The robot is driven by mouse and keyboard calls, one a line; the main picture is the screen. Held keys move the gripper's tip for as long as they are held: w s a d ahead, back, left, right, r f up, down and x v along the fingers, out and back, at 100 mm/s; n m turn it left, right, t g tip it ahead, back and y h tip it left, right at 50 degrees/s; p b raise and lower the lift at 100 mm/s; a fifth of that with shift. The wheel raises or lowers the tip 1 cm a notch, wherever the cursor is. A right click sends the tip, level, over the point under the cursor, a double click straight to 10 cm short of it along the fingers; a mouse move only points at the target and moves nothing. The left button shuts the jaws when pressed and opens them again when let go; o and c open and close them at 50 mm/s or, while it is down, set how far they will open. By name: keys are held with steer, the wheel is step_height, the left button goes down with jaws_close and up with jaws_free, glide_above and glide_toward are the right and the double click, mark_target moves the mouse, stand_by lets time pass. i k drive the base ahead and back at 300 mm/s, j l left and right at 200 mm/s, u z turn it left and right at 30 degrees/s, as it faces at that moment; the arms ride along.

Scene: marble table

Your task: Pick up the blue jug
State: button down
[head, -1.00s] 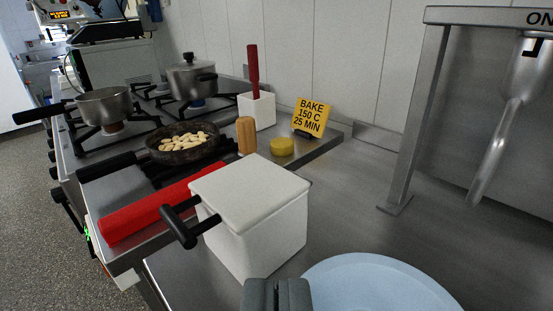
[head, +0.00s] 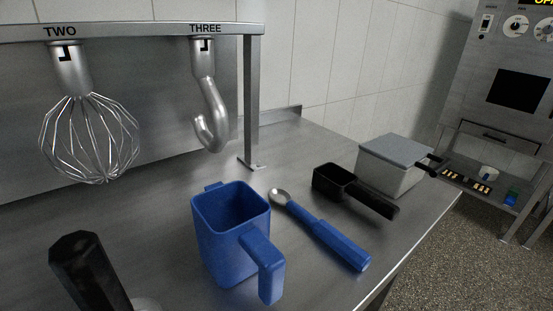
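The blue jug (head: 222,255) stands upright on the steel counter (head: 165,205), just below the middle of the head view. It is square-sided with an open top, and looks empty as far as I can see inside. Its blue handle (head: 262,262) sticks out toward the lower right, and a small spout shows at its back left. Nothing holds the jug. My gripper is not in view.
A blue-handled spoon (head: 325,232) lies close right of the jug. A black scoop (head: 350,190) and a grey-lidded container (head: 393,165) stand farther right. A black handle (head: 88,272) rises at lower left. A whisk (head: 90,138) and hook (head: 210,110) hang behind from a metal rack (head: 253,100).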

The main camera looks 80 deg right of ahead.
mark_target(232, 220)
steer(key=k+z, duration=0.25)
steer(key=k, duration=0.15)
steer(key=k+l+z, duration=0.15)
steer(key=k+z, duration=0.15)
steer(key=k+l+z, duration=0.25)
steer(key=k, duration=0.25)
